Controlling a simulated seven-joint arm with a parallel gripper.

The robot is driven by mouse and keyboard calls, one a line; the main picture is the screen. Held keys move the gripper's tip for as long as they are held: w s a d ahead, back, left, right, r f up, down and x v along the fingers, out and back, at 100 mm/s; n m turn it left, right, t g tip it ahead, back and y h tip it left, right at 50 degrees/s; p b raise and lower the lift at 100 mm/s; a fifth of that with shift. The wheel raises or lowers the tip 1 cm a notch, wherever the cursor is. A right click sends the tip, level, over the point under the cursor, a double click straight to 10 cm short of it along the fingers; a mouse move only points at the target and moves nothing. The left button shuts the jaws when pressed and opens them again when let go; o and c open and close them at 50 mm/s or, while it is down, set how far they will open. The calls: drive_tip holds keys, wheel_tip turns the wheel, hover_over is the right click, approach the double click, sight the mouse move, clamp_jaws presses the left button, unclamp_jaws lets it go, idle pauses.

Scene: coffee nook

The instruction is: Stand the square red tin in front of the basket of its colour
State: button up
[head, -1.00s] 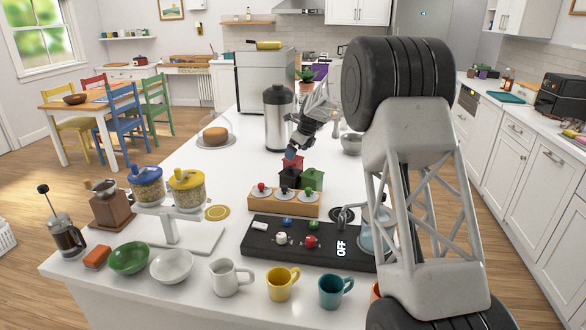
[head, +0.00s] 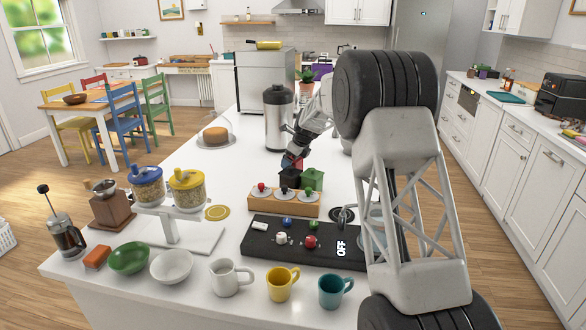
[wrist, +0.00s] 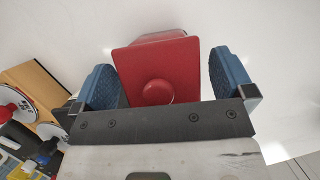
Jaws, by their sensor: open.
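The square red tin (wrist: 160,70) has a round red knob on its lid. In the wrist view it stands between the blue fingers of my open gripper (wrist: 163,66), with a gap visible at the right finger. In the head view the red tin (head: 292,163) is mostly hidden by my gripper (head: 291,156) and by the black tin (head: 289,179). A green tin (head: 313,179) is beside the black one. A wooden block (head: 268,207) in front holds round metal pieces with red, dark and green knobs. I cannot tell whether these are the baskets.
A black panel (head: 262,248) with coloured knobs lies in front of the block. A steel canister (head: 279,120) stands behind. A domed cake (head: 215,135) is at the left.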

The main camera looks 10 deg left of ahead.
drive_tip(key=shift+c, duration=0.2)
drive_tip(key=c, duration=1.1)
drive_tip(key=shift+r, duration=0.1)
wheel_tip(320, 180, up, 18)
idle(0.7)
